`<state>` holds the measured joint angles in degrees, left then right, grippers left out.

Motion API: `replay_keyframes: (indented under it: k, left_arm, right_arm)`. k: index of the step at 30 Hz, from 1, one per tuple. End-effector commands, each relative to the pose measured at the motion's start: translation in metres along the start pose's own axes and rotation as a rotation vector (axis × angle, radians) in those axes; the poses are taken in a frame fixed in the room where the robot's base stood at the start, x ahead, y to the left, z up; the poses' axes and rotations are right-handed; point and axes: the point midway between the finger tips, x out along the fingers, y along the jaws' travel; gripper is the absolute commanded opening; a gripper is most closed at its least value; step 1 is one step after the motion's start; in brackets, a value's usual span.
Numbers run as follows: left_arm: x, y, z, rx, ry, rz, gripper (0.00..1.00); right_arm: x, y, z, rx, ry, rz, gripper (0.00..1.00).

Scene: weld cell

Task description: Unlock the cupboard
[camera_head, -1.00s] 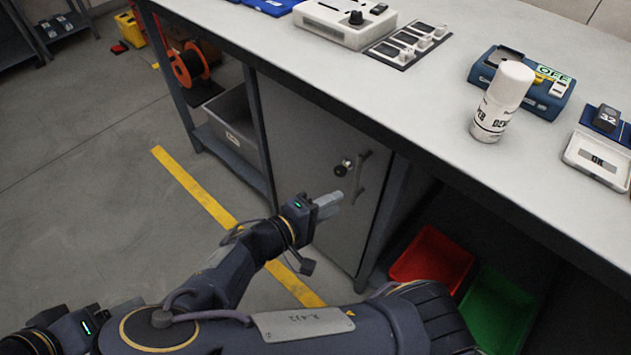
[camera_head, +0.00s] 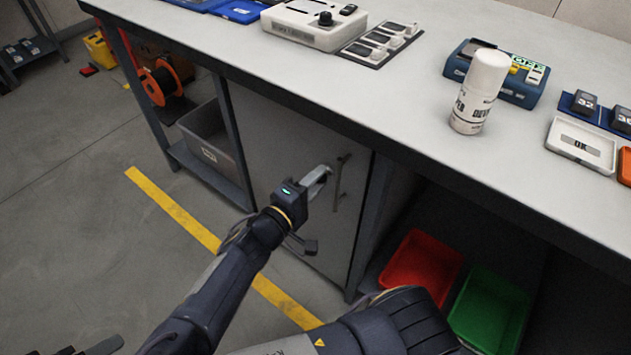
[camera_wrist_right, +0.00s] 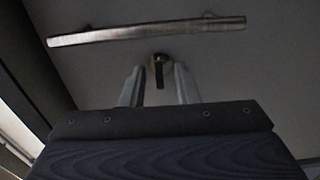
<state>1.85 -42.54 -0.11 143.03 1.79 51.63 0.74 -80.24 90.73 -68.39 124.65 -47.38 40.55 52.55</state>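The grey cupboard door (camera_head: 290,130) is closed under the workbench. It has a bar handle (camera_head: 340,182), which also shows across the top of the right wrist view (camera_wrist_right: 150,32). Below the handle in that view is a round lock (camera_wrist_right: 160,58) with a dark, narrow key-like piece (camera_wrist_right: 159,77) on it. My right gripper (camera_head: 322,173) is at the door, just left of the handle, and hides the lock in the head view. In the wrist view its fingers (camera_wrist_right: 158,84) are apart, either side of the dark piece, with gaps. Only the tip of my left gripper (camera_head: 104,346) shows at bottom left.
The workbench top (camera_head: 400,110) overhangs the door and carries a white spray can (camera_head: 480,92) and several devices. A red bin (camera_head: 422,262) and a green bin (camera_head: 490,308) stand right of the cupboard. A grey bin (camera_head: 212,140) is on the left shelf. Floor in front is clear.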

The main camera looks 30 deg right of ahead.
Motion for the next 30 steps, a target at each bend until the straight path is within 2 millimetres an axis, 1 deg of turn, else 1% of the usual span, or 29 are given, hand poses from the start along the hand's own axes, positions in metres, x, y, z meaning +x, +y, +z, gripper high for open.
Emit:
replay_keyframes:
  k: [4, 5, 9, 11, 22, 26, 30]
  left_arm:
    - [0.000, 0.000, 0.000, 0.000, 0.000, 0.000, 0.66]
    - [0.000, 0.000, 0.000, 0.000, 0.000, 0.000, 0.66]
    - [0.000, 0.000, 0.000, 0.000, 0.000, 0.000, 0.66]
    - [0.000, 0.000, 0.000, 0.000, 0.000, 0.000, 0.66]
    - [-0.004, 0.002, -0.002, 0.000, 0.000, 0.000, 0.66]
    - [-0.011, 0.005, -0.005, 0.000, 0.000, 0.000, 0.66]
    - [-0.023, 0.010, -0.011, 0.000, 0.000, 0.000, 0.66]
  right_arm:
    - [0.000, 0.000, 0.000, 0.000, 0.000, 0.000, 0.28]
    - [0.000, 0.000, 0.000, 0.000, 0.000, 0.000, 0.26]
    - [0.000, 0.000, 0.000, -0.001, 0.000, 0.000, 0.07]
    - [0.000, 0.000, 0.000, -0.001, 0.000, 0.000, 0.00]
    - [0.000, 0.002, 0.000, -0.023, 0.000, 0.000, 0.00]
    - [0.000, 0.003, 0.000, -0.071, 0.000, -0.001, 0.00]
    - [0.000, 0.005, 0.000, -0.158, -0.001, 0.000, 0.00]
